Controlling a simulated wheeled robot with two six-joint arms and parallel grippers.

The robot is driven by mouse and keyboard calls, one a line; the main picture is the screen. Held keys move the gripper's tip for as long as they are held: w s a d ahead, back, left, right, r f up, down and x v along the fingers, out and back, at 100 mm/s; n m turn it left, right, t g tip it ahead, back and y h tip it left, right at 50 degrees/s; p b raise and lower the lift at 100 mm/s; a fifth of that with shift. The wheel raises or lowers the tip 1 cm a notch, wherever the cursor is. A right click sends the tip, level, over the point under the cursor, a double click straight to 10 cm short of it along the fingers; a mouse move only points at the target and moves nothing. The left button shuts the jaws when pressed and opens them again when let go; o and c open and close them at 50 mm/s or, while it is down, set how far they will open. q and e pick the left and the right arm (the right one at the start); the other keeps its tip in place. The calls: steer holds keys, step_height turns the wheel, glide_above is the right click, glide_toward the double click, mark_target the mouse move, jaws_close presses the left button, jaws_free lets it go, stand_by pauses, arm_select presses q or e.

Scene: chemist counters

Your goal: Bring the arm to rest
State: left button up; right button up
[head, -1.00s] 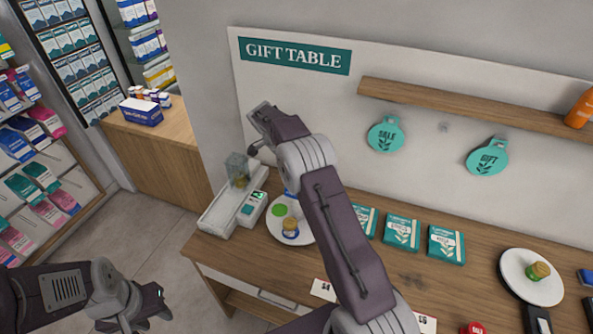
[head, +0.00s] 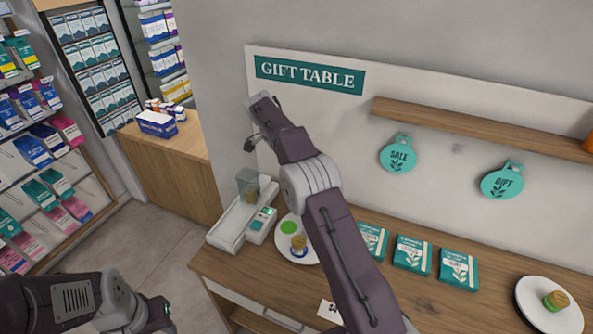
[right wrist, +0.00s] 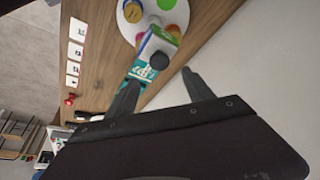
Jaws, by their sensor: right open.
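My right arm rises across the middle of the head view, its far end raised in front of the wall beside the gift table sign (head: 309,74). In the right wrist view my right gripper (right wrist: 163,75) is open, its two fingers apart with nothing gripped. Beyond the fingers are a white-green-blue carton (right wrist: 152,40), a dark round thing and a plate (right wrist: 128,27). My left gripper (head: 160,312) hangs at the lower left of the head view, over the floor and apart from the table. Its jaw opening is unclear.
The wooden table (head: 235,268) holds a white scale (head: 232,228), a plate with a jar (head: 298,246), teal packets (head: 411,254) and another plate (head: 535,325) with a jar. A shelf (head: 480,128) and round tags hang behind. Stocked racks stand left; floor there is clear.

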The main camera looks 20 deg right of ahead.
steer(key=s+a+n+b, duration=0.1)
steer(key=s+b, duration=0.5)
steer(key=s, duration=0.2)
steer(key=s+a+f+n+t+y+b, duration=0.1)
steer(key=s+a+f+n+y, duration=0.3)
steer(key=s+f+n, duration=1.3)
steer(key=s+a+b, duration=0.1)
steer(key=s+a, duration=0.1)
steer(key=shift+s+a+f+y, duration=0.15)
steer(key=shift+a+f+y, duration=0.15)
steer(key=shift+a+f, duration=0.1)
steer(key=shift+s, duration=0.1)
